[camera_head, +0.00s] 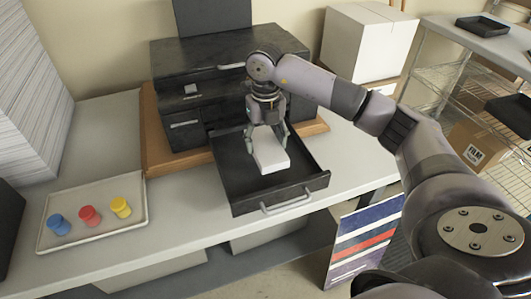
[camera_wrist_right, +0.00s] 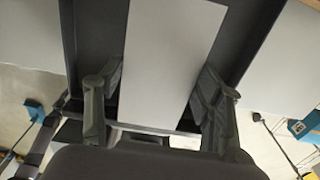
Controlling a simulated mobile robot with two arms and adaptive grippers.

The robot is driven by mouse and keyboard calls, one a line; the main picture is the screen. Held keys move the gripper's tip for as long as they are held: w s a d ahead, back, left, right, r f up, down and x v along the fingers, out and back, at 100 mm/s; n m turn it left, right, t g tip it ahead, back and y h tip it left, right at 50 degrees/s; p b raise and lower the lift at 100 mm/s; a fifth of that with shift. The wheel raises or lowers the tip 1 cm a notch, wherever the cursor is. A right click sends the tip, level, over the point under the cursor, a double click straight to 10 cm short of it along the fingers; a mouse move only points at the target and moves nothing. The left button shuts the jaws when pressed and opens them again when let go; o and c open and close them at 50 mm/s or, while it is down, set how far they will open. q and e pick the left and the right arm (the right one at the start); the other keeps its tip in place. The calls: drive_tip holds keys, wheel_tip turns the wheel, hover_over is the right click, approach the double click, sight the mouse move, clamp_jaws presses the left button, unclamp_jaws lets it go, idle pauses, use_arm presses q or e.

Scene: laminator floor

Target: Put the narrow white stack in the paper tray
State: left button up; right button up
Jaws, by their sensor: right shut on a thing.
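The narrow white stack (camera_head: 270,152) is inside the open black paper tray (camera_head: 240,196), which extends from the front of the black machine. My right gripper (camera_head: 267,142) reaches down from above and is shut on the stack near its back end. In the right wrist view the stack (camera_wrist_right: 172,65) lies between the two fingers of my right gripper (camera_wrist_right: 160,95). The tray walls show on both sides of it. I cannot tell whether the stack touches the tray floor. My left gripper is not in view.
A pale tray (camera_head: 140,222) with blue, red and yellow pieces lies on the counter at left. A tall paper pile (camera_head: 30,90) stands behind it. White boxes (camera_head: 362,45) stand at the back right, near a wire shelf (camera_head: 440,80). The tray's handle (camera_head: 287,201) faces forward.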

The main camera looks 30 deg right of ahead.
wheel_tip(320, 180, down, 2)
drive_tip(key=shift+s+f+p, duration=0.1)
drive_tip(key=shift+f+p, duration=0.15)
drive_tip(key=shift+p, duration=0.05)
wheel_tip(320, 180, down, 3)
drive_tip(key=shift+f+p, duration=0.1)
drive_tip(key=shift+p, duration=0.3)
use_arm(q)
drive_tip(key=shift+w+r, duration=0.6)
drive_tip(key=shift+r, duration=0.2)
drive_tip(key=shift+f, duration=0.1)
use_arm(e)
drive_tip(key=shift+f, duration=0.15)
drive_tip(key=o, duration=1.4)
drive_tip(key=shift+c, duration=0.2)
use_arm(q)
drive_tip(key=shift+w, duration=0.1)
